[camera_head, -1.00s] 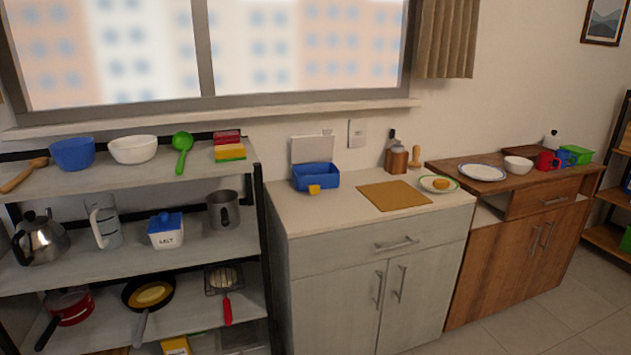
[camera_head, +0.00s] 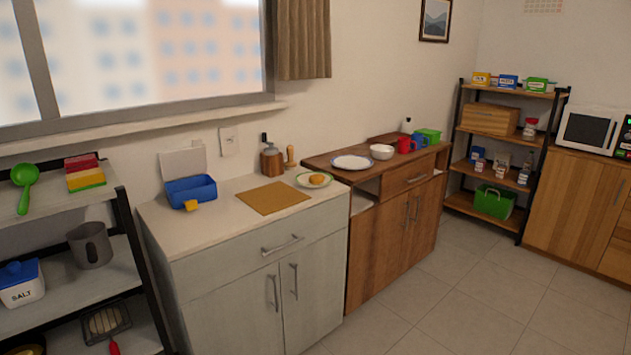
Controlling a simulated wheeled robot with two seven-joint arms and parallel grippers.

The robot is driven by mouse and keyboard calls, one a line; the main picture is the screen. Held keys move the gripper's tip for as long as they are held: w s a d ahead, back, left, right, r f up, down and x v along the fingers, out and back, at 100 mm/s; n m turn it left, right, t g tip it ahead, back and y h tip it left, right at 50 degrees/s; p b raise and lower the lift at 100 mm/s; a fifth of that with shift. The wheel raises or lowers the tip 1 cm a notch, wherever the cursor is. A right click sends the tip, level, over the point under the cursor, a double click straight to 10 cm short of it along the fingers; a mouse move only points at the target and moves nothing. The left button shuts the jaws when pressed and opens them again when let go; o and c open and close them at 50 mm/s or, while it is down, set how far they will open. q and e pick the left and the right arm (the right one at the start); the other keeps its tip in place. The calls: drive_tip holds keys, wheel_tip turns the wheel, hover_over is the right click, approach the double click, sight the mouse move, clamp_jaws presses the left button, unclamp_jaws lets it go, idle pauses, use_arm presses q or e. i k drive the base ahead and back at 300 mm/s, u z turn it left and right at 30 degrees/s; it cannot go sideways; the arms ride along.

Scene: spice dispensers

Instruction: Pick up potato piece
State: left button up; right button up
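A small orange-yellow piece, which looks like the potato piece (camera_head: 317,179), lies on a plate with a green rim (camera_head: 301,182) at the right end of the white counter (camera_head: 155,216). A smaller yellow piece (camera_head: 191,205) sits at the front of the blue open box (camera_head: 178,192) on the same counter; I cannot tell what it is. Neither of my grippers is in view.
A tan board (camera_head: 268,198) lies on the counter between box and plate. A wooden cabinet (camera_head: 362,278) with a white plate (camera_head: 351,162) and bowl (camera_head: 382,152) adjoins on the right. A shelf (camera_head: 60,242) stands at left. The floor (camera_head: 440,300) at right is clear.

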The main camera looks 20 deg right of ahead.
sight(316, 179)
drive_tip(key=z, duration=0.05)
drive_tip(key=i, duration=1.35)
drive_tip(key=z, duration=0.1)
